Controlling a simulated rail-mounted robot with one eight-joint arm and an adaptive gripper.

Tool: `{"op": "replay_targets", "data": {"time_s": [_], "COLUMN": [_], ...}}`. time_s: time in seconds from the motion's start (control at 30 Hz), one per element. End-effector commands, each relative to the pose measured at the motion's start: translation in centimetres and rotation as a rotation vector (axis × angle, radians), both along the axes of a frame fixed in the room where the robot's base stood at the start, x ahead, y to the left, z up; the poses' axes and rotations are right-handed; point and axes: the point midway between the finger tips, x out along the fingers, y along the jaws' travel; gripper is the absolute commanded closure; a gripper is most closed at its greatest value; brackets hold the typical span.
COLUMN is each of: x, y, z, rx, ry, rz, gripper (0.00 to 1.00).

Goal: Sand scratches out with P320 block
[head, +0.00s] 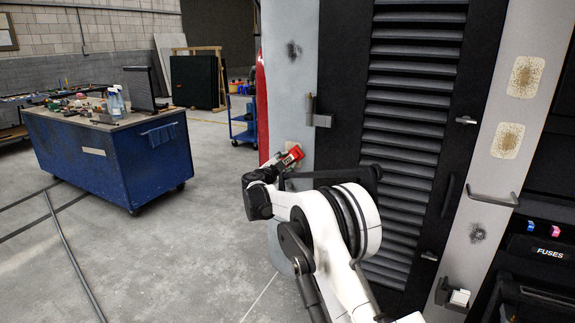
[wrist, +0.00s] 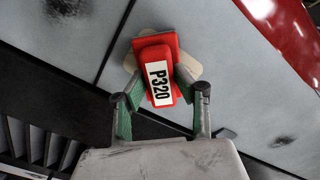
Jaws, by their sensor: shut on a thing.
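My gripper (wrist: 158,84) is shut on the red P320 block (wrist: 155,58), its green fingers on either side of the white P320 label. In the head view the red block (head: 292,155) is against or very near the light grey panel (head: 293,100); contact cannot be told. A beige patch (wrist: 190,64) shows on the panel behind the block, partly hidden by it. A dark scratched spot (head: 293,51) is higher on this panel. Another dark spot (head: 478,233) is low on the right grey panel, below two speckled beige patches (head: 525,77) (head: 507,140).
A black louvred door (head: 405,110) stands between the grey panels, with a handle (head: 318,118) projecting at its left. A red curved edge (head: 261,110) borders the left panel. A blue workbench (head: 100,155) and blue trolley (head: 241,115) stand left; the floor between is open.

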Motion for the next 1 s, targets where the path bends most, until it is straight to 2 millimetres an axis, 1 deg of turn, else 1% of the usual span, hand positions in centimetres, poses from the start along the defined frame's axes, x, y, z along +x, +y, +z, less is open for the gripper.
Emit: {"op": "replay_targets", "data": {"time_s": [0.03,0.23,0.53,0.9,1.0], "x": [0.0,0.1,0.2,0.3,0.3], "y": [0.0,-0.1,-0.1,-0.2,-0.3], "z": [0.5,2.0,3.1,5.9,6.2], "rx": [0.0,0.0,0.0,-0.001,-0.001], "ry": [0.0,0.0,-0.001,0.0,-0.001], "rz": [0.0,0.0,-0.001,-0.001,-0.001], "gripper": [0.94,0.94,0.94,0.94,0.94]}}
